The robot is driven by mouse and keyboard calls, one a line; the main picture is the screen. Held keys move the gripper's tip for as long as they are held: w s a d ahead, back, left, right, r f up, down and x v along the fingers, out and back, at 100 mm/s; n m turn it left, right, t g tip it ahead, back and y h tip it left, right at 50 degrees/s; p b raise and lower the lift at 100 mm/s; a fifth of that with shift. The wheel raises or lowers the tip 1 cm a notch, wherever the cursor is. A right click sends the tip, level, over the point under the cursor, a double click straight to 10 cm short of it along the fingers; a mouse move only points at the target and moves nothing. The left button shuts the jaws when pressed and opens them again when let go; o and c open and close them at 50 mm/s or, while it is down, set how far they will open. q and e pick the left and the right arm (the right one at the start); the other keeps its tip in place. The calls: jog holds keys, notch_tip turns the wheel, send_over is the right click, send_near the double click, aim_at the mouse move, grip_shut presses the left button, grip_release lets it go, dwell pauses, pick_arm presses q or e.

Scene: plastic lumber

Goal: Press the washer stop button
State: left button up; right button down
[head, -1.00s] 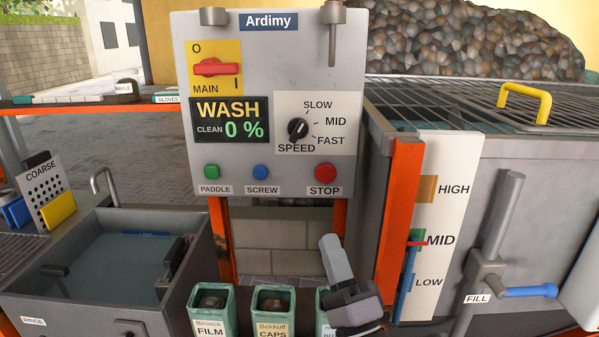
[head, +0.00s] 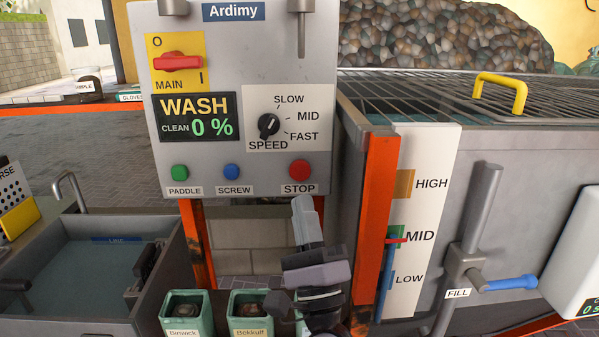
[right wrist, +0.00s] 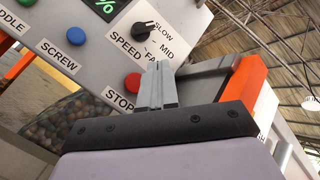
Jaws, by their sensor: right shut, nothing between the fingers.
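The red stop button (head: 299,169) is at the lower right of the grey control panel (head: 240,60), above a STOP label. It also shows in the right wrist view (right wrist: 132,81), left of the fingers. My right gripper (head: 303,203) is shut and empty, pointing up just below the STOP label. In the right wrist view its closed fingers (right wrist: 158,72) stand beside the button and overlap the end of the label; contact with the panel cannot be told. My left gripper is not in view.
A green PADDLE button (head: 180,172) and blue SCREW button (head: 231,172) sit left of the stop button. The SPEED knob (head: 269,126) is above. An orange post (head: 377,220) and the tank (head: 500,150) stand to the right. Bins (head: 188,306) stand below.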

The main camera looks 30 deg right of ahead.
aim_at(297, 164)
jog(key=shift+w+d+b, duration=0.3)
jog(key=shift+w+d, duration=0.4)
jog(key=shift+w, duration=0.45)
jog(key=shift+w+d+b, duration=0.25)
jog(key=shift+w+d, duration=0.5)
jog(key=shift+w, duration=0.45)
jog(key=shift+w+d+b, duration=0.3)
jog(key=shift+w+d, duration=0.4)
jog(key=shift+w, duration=0.45)
jog(key=shift+w, duration=0.1)
jog(key=shift+w+d, duration=0.2)
jog(key=shift+w, duration=0.05)
jog(key=shift+w+d+b, duration=0.3)
jog(key=shift+w+b, duration=0.15)
jog(key=shift+s+a, duration=0.1)
jog(key=shift+s, duration=0.05)
jog(key=shift+s+a+p, duration=0.3)
jog(key=shift+s+a, duration=0.1)
jog(key=shift+s, duration=0.25)
